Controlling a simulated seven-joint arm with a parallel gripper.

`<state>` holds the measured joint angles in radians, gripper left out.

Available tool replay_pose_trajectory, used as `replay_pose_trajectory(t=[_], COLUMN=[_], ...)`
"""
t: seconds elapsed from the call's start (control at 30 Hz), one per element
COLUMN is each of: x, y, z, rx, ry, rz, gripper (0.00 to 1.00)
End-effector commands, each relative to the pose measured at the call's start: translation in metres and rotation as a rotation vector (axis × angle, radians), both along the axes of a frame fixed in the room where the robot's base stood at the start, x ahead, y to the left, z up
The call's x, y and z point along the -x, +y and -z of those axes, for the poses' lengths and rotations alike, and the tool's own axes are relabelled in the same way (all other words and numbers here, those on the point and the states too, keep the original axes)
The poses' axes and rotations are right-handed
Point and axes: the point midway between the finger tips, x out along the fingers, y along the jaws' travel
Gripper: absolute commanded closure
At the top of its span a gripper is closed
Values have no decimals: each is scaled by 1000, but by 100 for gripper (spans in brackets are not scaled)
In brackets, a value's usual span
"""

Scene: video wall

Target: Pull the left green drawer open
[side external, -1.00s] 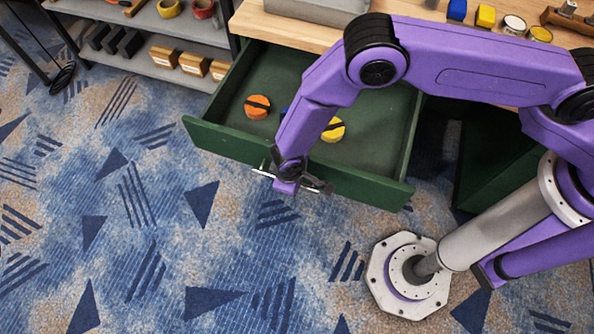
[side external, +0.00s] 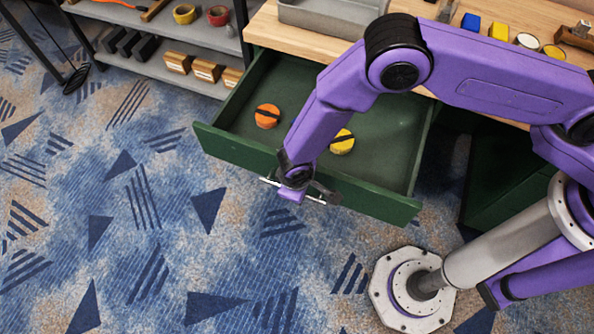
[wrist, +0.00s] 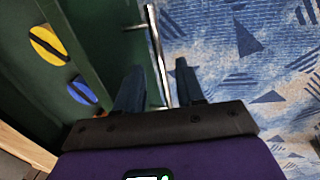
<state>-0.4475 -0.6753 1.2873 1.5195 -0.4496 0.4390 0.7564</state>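The green drawer (side external: 375,150) on the left under the wooden worktop is pulled well out, and its inside shows. Its front panel (side external: 222,145) carries a thin metal bar handle (side external: 268,182), which also shows in the wrist view (wrist: 154,45). My gripper (side external: 297,190) is at the handle, outside the front panel. In the wrist view, my gripper's fingers (wrist: 159,88) are apart, with the bar running between them. A gap shows between the bar and the left finger; contact with the right finger is unclear.
An orange disc (side external: 267,116) and a yellow disc (side external: 342,142) lie in the drawer; a blue disc (wrist: 83,90) shows in the wrist view. A grey tray (side external: 320,15) is on the worktop. Shelves (side external: 160,75) stand left. Carpet before the drawer is clear.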

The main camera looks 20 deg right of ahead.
Motion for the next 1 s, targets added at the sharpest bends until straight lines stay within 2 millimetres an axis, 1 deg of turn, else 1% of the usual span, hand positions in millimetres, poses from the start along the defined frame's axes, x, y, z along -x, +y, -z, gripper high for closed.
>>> replay_pose_trajectory(t=[0.03, 0.1, 0.6, 0.7, 0.8, 1.0], x=[1, 3, 16, 18, 19, 21], y=[2, 4, 17, 19, 20, 20], z=[-10, -23, -114, -128, -139, -147], rx=[-2, -3, -3, -2, -1, 2], ry=[-2, -1, -1, -2, -1, 0], rz=[-3, -3, -2, -3, -1, -1], gripper=[62, 62, 62, 62, 62, 62])
